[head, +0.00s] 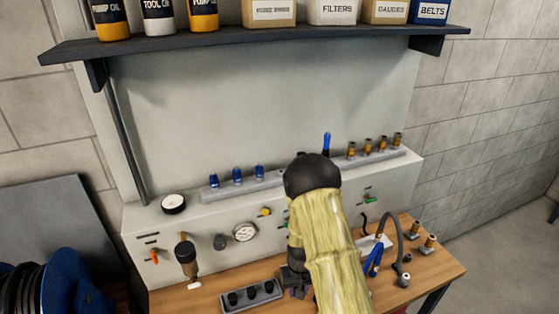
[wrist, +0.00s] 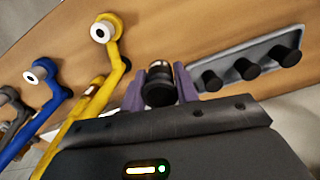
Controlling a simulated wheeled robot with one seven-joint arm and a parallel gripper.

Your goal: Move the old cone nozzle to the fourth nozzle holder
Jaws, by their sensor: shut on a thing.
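My gripper (wrist: 160,86) is low over the bench, and its purple fingers are shut on a dark, rounded nozzle (wrist: 159,93) in the wrist view. Its cone shape cannot be made out. In the head view my arm hides most of the gripper (head: 294,284) and the held nozzle. Just beside it, a grey tray (head: 238,307) holds three black round pieces; the tray also shows right of the fingers in the wrist view (wrist: 226,62). I cannot tell which place is the fourth nozzle holder.
A back rack (head: 225,190) carries three blue nozzles and several brass nozzles (head: 368,145). In the wrist view, yellow (wrist: 110,75), blue (wrist: 38,120) and grey bent tools lie left of my gripper. Brass pieces (head: 430,243) stand at the bench's right. A shelf (head: 250,43) overhangs the panel.

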